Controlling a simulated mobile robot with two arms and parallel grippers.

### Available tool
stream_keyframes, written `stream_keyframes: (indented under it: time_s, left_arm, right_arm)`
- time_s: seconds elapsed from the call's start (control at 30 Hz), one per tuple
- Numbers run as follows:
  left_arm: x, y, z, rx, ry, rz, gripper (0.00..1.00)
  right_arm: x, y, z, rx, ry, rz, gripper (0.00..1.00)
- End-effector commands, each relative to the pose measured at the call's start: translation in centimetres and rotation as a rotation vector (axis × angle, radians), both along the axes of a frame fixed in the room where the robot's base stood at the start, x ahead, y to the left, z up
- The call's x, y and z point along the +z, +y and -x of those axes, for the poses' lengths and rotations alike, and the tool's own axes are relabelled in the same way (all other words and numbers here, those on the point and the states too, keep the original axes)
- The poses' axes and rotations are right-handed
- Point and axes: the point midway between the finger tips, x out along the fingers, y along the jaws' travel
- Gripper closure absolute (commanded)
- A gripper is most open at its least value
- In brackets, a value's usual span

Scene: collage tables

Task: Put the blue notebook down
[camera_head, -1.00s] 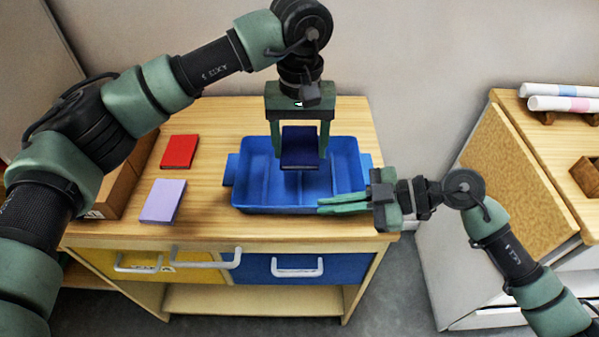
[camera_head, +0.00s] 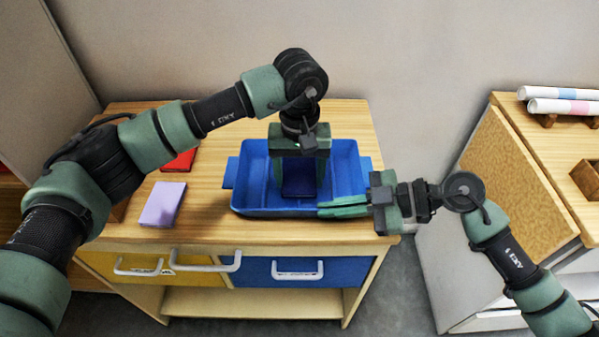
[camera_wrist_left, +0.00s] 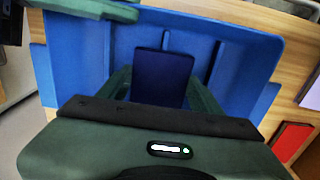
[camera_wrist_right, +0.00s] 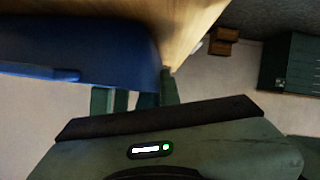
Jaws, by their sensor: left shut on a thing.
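The dark blue notebook (camera_head: 298,178) is between the fingers of my left gripper (camera_head: 298,180), down inside the blue tray (camera_head: 252,207). The left gripper is shut on it. In the left wrist view the notebook (camera_wrist_left: 162,78) shows between the two green fingers, with the tray (camera_wrist_left: 90,40) around it. I cannot tell whether the notebook touches the tray floor. My right gripper (camera_head: 342,206) is at the tray's front right edge, its fingers pointing left.
A lilac notebook (camera_head: 162,204) and a partly hidden red notebook (camera_head: 180,162) lie on the wooden tabletop (camera_head: 215,215) left of the tray. A second table at the right holds rolled papers (camera_head: 560,98) and a wooden box (camera_head: 587,177). Drawers face the front.

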Motion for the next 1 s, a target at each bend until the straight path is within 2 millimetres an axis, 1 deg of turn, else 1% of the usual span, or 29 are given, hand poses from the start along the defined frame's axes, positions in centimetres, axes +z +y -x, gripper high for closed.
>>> stream_keyframes:
  time_s: [0.17, 0.2, 0.27, 0.3, 0.57, 0.67, 0.77, 0.87, 1.0]
  left_arm:
    - [-0.6, 0.0, 0.0, 0.001, 0.0, -0.001, 0.78]
    - [-0.6, 0.0, 0.0, 0.001, 0.0, 0.0, 0.32]
    - [-0.6, 0.0, 0.0, 0.0, 0.0, 0.0, 0.16]
    - [-0.6, 0.0, 0.0, 0.0, 0.0, 0.0, 0.13]
    - [-0.6, 0.0, 0.0, 0.0, 0.0, 0.0, 0.13]
    - [-0.2, 0.0, 0.0, 0.0, 0.0, 0.0, 0.13]
    - [1.1, 0.0, -0.1, -0.001, -0.003, 0.002, 0.13]
    - [3.1, 0.0, -0.1, -0.001, -0.005, 0.001, 0.13]
    - [6.3, 0.0, -0.1, 0.0, -0.005, 0.001, 0.13]
  right_arm:
    - [0.0, 0.0, 0.0, 0.0, 0.0, 0.0, 1.0]
    - [0.0, 0.0, 0.0, 0.0, 0.0, 0.0, 1.0]
    - [0.0, 0.0, 0.0, 0.0, 0.0, 0.0, 1.0]
    - [0.0, 0.0, 0.0, 0.0, 0.0, 0.0, 1.0]
    - [0.0, 0.0, 0.0, 0.0, 0.0, 0.0, 1.0]
    - [0.0, 0.0, 0.0, 0.0, 0.0, 0.0, 1.0]
    - [0.0, 0.0, 0.0, 0.0, 0.0, 0.0, 1.0]
    - [0.0, 0.0, 0.0, 0.0, 0.0, 0.0, 1.0]
    - [0.0, 0.0, 0.0, 0.0, 0.0, 0.0, 1.0]
